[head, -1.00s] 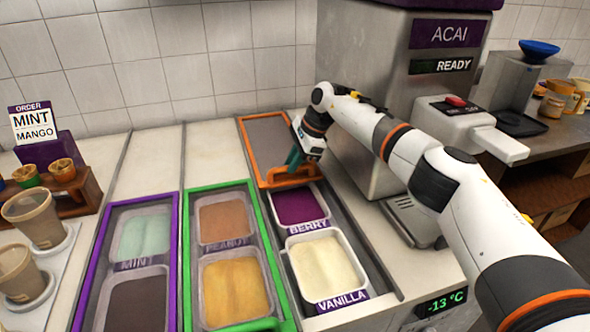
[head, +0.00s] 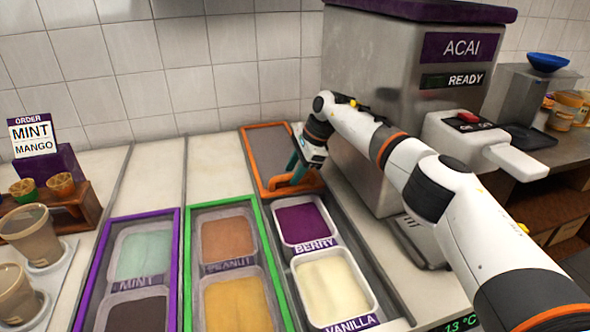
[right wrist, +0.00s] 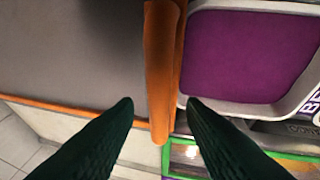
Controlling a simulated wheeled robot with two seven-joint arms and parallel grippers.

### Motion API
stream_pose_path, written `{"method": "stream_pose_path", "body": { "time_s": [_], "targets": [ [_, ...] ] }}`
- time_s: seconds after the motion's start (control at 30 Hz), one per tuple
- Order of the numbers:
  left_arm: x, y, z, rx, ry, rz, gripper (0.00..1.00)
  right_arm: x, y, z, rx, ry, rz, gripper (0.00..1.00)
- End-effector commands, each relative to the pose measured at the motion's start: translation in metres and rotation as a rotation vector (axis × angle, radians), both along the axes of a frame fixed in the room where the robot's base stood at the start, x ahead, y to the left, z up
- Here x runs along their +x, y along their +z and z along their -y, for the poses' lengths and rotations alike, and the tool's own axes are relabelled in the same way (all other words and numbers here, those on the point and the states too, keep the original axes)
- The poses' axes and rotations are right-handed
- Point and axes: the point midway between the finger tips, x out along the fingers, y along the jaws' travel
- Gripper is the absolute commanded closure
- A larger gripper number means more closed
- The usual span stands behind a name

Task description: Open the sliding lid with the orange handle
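The sliding lid (head: 268,155) is a grey panel in an orange frame at the back of the right-hand channel. Its orange handle (head: 298,187) lies at its near end, and the handle also shows in the right wrist view (right wrist: 162,70). My right gripper (head: 295,172) is at the handle. In the right wrist view, its dark fingers (right wrist: 160,104) are spread apart, one on each side of the handle, with small gaps visible. The berry tub (head: 305,222) and vanilla tub (head: 335,285) lie uncovered in front of the lid. My left gripper is out of view.
The acai machine (head: 400,100) stands just right of the lid and tubs, close to my right arm. Green-framed (head: 262,225) and purple-framed (head: 178,250) lids lie to the left. Cups (head: 35,232) and an order sign (head: 32,137) are at far left.

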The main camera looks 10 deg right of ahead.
Motion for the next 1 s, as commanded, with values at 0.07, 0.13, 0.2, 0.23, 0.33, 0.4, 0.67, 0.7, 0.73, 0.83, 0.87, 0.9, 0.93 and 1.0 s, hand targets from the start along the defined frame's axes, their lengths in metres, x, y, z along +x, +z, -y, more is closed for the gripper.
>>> {"method": "stream_pose_path", "body": {
  "time_s": [0.07, 0.13, 0.2, 0.23, 0.33, 0.4, 0.67, 0.7, 0.73, 0.83, 0.87, 0.9, 0.93, 1.0],
  "targets": [
    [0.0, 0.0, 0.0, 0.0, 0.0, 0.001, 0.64, 0.0, 0.0, 0.0, 0.0, 0.0, 0.0, 0.63],
    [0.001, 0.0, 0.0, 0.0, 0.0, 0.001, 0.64, 0.0, 0.001, 0.0, 0.0, 0.0, 0.0, 0.63],
    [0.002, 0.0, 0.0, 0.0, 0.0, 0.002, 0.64, 0.0, 0.005, 0.0, 0.0, 0.0, 0.001, 0.63],
    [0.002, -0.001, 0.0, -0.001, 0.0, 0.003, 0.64, 0.0, 0.007, 0.0, 0.0, -0.001, 0.002, 0.63],
    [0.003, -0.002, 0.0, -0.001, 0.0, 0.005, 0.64, 0.001, 0.023, 0.0, 0.001, 0.001, 0.004, 0.63],
    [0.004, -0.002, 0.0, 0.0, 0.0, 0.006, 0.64, 0.001, 0.037, 0.0, 0.001, 0.001, 0.004, 0.63],
    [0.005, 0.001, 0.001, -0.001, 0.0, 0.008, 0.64, 0.0, 0.085, 0.0, 0.0, 0.0, 0.001, 0.63],
    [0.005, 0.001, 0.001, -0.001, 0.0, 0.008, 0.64, 0.0, 0.089, 0.0, 0.0, 0.0, 0.001, 0.63],
    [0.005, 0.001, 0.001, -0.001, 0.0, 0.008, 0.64, 0.0, 0.092, 0.0, 0.0, -0.001, 0.002, 0.63],
    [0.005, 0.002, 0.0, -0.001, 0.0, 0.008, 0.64, 0.0, 0.098, 0.0, 0.0, 0.0, 0.0, 0.63],
    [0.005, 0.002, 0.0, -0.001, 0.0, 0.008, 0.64, 0.0, 0.099, 0.0, 0.0, 0.0, 0.0, 0.63],
    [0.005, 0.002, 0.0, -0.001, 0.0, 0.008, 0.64, 0.0, 0.1, 0.0, 0.0, 0.0, -0.001, 0.63],
    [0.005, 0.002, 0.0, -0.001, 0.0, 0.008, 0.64, 0.0, 0.1, 0.0, 0.0, 0.0, -0.001, 0.63],
    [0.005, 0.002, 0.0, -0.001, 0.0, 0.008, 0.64, 0.0, 0.1, 0.0, 0.0, 0.0, -0.001, 0.63]
  ]
}}
